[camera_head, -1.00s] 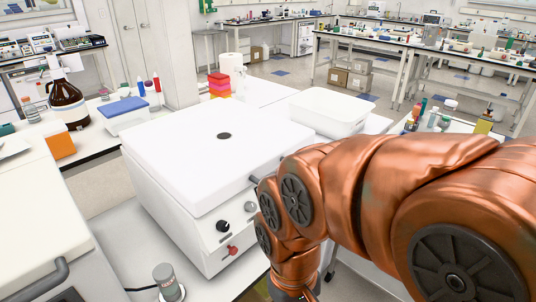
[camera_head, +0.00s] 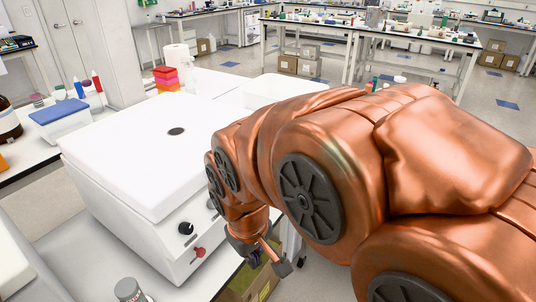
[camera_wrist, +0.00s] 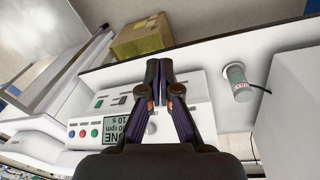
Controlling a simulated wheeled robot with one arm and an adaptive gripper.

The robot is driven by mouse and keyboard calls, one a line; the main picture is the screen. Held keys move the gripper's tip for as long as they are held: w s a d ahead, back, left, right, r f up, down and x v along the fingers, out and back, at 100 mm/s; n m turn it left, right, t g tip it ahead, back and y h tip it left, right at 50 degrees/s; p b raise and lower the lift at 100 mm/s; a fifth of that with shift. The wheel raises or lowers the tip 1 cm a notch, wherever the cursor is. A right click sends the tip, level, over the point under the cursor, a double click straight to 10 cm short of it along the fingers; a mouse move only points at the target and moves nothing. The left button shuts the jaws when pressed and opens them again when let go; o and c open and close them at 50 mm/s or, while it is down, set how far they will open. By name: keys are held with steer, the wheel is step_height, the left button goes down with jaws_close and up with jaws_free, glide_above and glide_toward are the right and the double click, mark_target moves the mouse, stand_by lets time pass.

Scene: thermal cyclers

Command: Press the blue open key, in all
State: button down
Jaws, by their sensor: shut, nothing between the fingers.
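A grey cylinder (camera_wrist: 237,80) with a cable stands on the bench; it also shows in the head view (camera_head: 129,290). A cardboard box (camera_wrist: 142,35) is below the bench edge.

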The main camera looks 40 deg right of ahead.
steer(key=w+d+f+n+t+h+b, duration=0.1)
steer(key=w+d+n+t+b, duration=0.3)
steer(key=d, duration=0.9)
steer(key=w+d+f+n+t+h+b, duration=0.1)
steer(key=w+d+n+t+b, duration=0.4)
steer(key=w+d+b, duration=0.5)
steer(key=w+d+f+n+t+h+b, duration=0.1)
steer(key=w+d+n+t+h+b, duration=0.2)
steer(key=w+d, duration=0.8)
steer(key=d+n+t+b, duration=0.2)
steer(key=d+t+b, duration=0.2)
steer(key=d+t, duration=0.1)
steer(key=shift+d+f+b, duration=0.25)
steer(key=shift+d+b, duration=0.05)
steer(key=w+a+f+b, duration=0.2)
steer(key=w+f+b, duration=0.1)
steer(key=w, duration=0.4)
steer(key=shift+w+a+f+b, duration=0.15)
steer(key=shift+w+f+b, duration=0.2)
steer(key=shift+b, duration=0.55)
